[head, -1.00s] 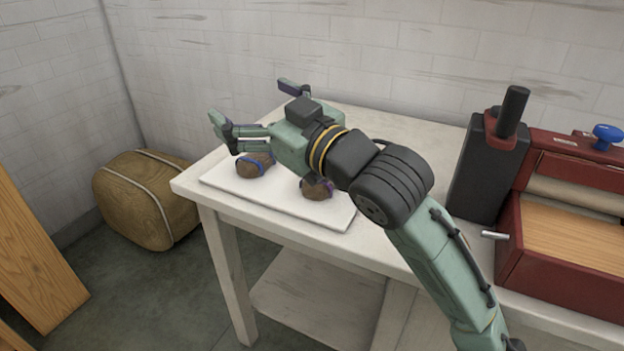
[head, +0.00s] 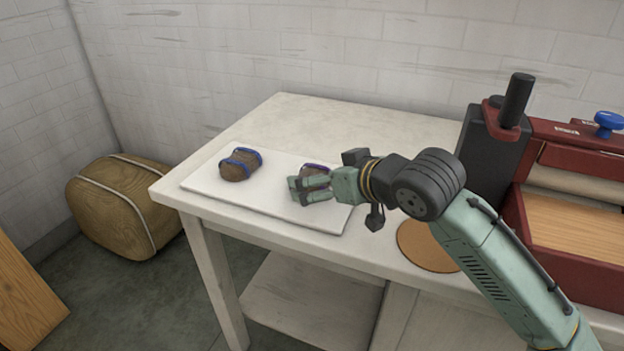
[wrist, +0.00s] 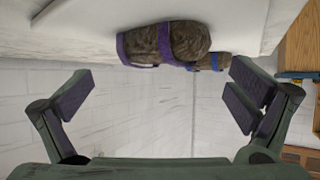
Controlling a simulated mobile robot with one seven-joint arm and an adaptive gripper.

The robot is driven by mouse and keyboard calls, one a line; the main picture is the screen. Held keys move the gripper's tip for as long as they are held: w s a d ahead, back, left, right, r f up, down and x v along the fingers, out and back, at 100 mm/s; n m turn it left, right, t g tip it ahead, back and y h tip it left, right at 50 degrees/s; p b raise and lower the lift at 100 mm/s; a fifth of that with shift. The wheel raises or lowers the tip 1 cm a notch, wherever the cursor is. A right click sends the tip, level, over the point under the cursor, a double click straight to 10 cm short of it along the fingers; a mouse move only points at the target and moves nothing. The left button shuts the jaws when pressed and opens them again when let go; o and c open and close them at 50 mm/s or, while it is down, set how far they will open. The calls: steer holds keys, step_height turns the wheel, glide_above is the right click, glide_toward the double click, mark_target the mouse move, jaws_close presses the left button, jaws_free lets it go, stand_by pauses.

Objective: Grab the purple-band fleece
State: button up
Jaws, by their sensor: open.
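The purple-band fleece (head: 314,168) is a brown bundle on the white board, partly hidden behind my gripper in the head view. In the wrist view the fleece (wrist: 188,40) lies near the top, with purple bands around it. My gripper (head: 297,189) is open and low over the board, close to this fleece. In the wrist view its two fingers are spread wide at left and right (wrist: 160,84), with nothing held between them. The fleece lies above the line between the fingertips there. A second brown fleece with blue bands (head: 240,164) lies at the board's left.
The white board (head: 212,188) lies on a pale table (head: 290,112). A round brown disc (head: 425,248) sits right of the board, partly under my arm. A red machine (head: 570,250) and a dark upright block (head: 485,165) stand at right. The table's back is clear.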

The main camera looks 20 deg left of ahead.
mark_target(311, 174)
steer(key=x, duration=0.5)
steer(key=shift+s+a+r+p, duration=0.1)
steer(key=shift+s+p, duration=0.05)
steer(key=shift+p, duration=0.25)
steer(key=shift+c, duration=0.6)
steer(key=c, duration=0.6)
